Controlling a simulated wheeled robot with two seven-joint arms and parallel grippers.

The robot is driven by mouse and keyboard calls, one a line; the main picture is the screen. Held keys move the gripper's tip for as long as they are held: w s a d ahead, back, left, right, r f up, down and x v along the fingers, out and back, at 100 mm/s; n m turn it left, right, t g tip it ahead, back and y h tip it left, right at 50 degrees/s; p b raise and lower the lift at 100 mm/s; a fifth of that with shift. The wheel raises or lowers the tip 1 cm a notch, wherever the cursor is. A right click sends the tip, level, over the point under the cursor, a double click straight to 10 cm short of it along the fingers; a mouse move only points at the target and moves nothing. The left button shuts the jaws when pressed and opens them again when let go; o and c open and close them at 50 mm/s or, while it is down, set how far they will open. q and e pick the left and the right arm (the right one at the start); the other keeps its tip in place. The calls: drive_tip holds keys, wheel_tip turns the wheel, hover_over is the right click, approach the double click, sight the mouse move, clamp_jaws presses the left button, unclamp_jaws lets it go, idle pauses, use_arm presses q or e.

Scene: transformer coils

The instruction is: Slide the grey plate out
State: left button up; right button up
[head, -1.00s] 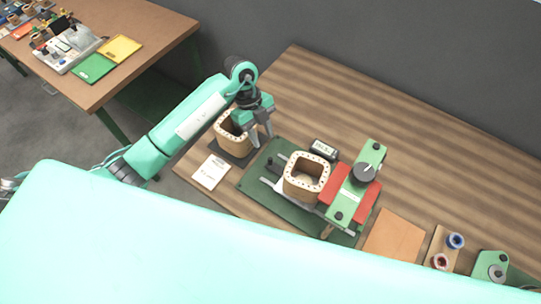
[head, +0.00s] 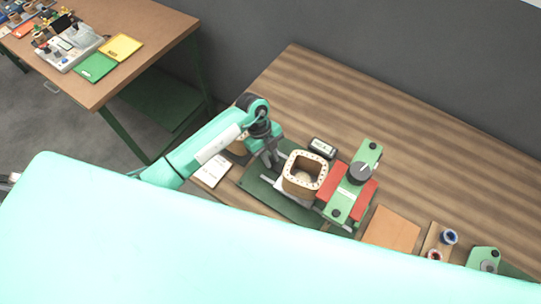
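A light grey plate (head: 291,195) lies on the green base of a fixture (head: 262,193). A square tan coil frame (head: 303,177) with dark dots around its rim stands over the plate and hides much of it. My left gripper (head: 271,163) points down at the left end of the fixture, just left of the coil frame. Its fingers look close to the plate's left end, but I cannot tell if they touch it or how far apart they are. My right gripper is not in view.
Red blocks (head: 331,190) and a green bridge with a black knob (head: 345,203) stand right of the coil frame. A small display box (head: 321,147) is behind. A white card (head: 213,171) lies left. A second coil frame (head: 241,147) is mostly hidden by my arm.

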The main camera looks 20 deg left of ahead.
use_arm(q)
clamp_jaws()
drive_tip(key=shift+a, duration=0.1)
drive_tip(key=a, duration=0.2)
drive_tip(key=w+a, duration=0.1)
drive_tip(key=a, duration=0.1)
drive_tip(key=shift+w, duration=0.2)
drive_tip(key=shift+o, duration=2.2)
unclamp_jaws()
drive_tip(key=shift+d, duration=0.15)
